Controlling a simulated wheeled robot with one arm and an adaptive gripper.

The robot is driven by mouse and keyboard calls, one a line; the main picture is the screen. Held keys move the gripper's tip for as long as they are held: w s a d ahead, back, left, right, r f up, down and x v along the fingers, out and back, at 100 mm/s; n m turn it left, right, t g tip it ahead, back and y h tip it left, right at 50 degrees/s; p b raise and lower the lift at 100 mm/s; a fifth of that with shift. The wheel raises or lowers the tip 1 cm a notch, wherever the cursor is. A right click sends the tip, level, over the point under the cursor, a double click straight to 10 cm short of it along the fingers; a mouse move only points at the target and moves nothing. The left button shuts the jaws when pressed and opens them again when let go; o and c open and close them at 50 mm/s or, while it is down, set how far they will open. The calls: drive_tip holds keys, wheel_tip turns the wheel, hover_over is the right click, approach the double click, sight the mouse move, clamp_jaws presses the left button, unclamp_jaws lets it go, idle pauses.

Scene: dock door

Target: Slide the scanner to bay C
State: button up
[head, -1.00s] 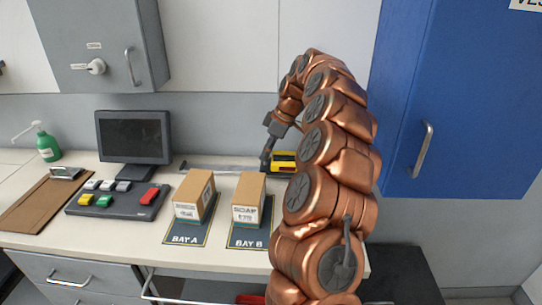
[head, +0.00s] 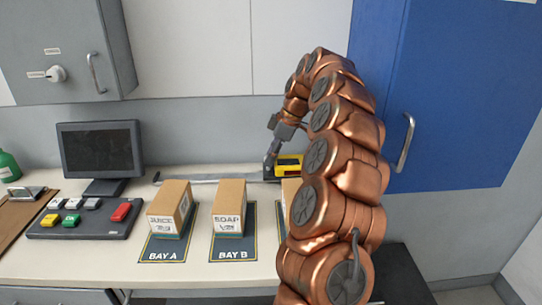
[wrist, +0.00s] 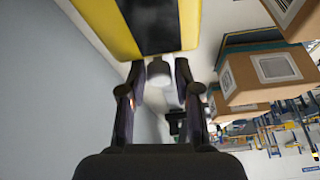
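The yellow and black scanner (head: 288,168) sits on the rail at the back of the counter, to the right of the bay B box and behind a third box. My gripper (head: 270,167) is at the scanner's left end. In the wrist view, my gripper's fingers (wrist: 160,75) lie close on both sides of a pale knob (wrist: 159,70) below the scanner's yellow and black body (wrist: 150,25); it looks shut on this knob. Bay A (head: 165,256) and bay B (head: 233,255) show their labels. My arm covers most of the third bay; no bay C label shows.
A juice box (head: 169,210) stands in bay A and a soap box (head: 229,208) in bay B. A third box (head: 290,190) is half hidden by my arm. The rail (head: 205,180) runs behind them. A monitor (head: 100,150) and button panel (head: 85,218) are left. A blue cabinet (head: 455,100) is right.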

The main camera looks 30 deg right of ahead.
sight(279, 161)
drive_tip(key=shift+o, duration=1.2)
drive_tip(key=shift+d, duration=0.1)
drive_tip(key=v, duration=0.5)
drive_tip(key=shift+d+r, duration=0.15)
drive_tip(key=shift+r, duration=0.2)
drive_tip(key=shift+v, duration=0.85)
drive_tip(key=shift+a, duration=0.25)
